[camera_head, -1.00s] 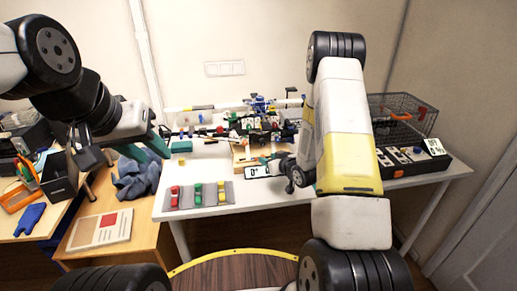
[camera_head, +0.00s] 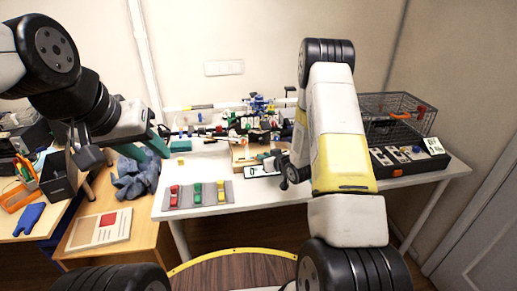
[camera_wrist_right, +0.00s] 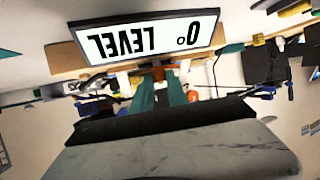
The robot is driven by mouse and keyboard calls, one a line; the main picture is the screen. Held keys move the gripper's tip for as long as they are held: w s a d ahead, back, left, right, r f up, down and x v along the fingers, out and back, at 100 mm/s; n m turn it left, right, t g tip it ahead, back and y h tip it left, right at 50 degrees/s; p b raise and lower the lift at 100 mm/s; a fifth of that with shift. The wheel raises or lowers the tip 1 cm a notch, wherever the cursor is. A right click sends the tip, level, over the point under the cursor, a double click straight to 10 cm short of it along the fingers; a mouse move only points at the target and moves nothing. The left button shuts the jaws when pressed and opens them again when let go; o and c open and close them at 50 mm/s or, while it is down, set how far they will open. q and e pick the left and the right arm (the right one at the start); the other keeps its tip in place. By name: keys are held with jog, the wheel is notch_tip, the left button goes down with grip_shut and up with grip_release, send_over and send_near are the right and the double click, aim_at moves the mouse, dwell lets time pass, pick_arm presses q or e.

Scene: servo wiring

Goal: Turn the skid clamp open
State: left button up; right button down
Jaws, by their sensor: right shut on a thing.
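The skid clamp shows as a small orange-red piece (camera_wrist_right: 158,73) at the fingertips in the right wrist view, mostly hidden by the fingers. It is by the wooden skid (camera_head: 240,162) at the middle of the white table. My right gripper (camera_wrist_right: 163,90) has teal fingers shut on it; in the head view the gripper (camera_head: 273,161) is partly covered by its own wrist. A display reading "0° LEVEL" (camera_wrist_right: 148,37) appears upside down beside the fingers. My left gripper (camera_head: 160,142) is over the table's left edge, away from the skid; its finger gap is unclear.
A grey tray (camera_head: 182,205) with red, green and yellow pieces is at the front left. Cluttered parts (camera_head: 245,122) stand behind the skid. A wire basket (camera_head: 400,110) and black box (camera_head: 410,163) are at the right. The front of the table beside the tray is clear.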

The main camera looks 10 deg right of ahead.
jog(key=shift+w+d+n+g+y, duration=0.1)
jog(key=shift+d+n+g+y, duration=0.15)
jog(key=shift+n+y, duration=0.35)
jog(key=shift+w+d+n+g+y, duration=0.1)
jog(key=shift+n+g+y, duration=0.25)
jog(key=shift+n+y, duration=0.2)
jog(key=shift+n+g+y, duration=0.4)
jog(key=shift+n+y, duration=0.15)
jog(key=shift+y, duration=0.1)
jog(key=c, duration=1.3)
grip_release()
jog(key=v, duration=0.7)
jog(key=shift+s+r, duration=0.2)
jog(key=shift+s, duration=0.15)
jog(key=shift+d, duration=0.15)
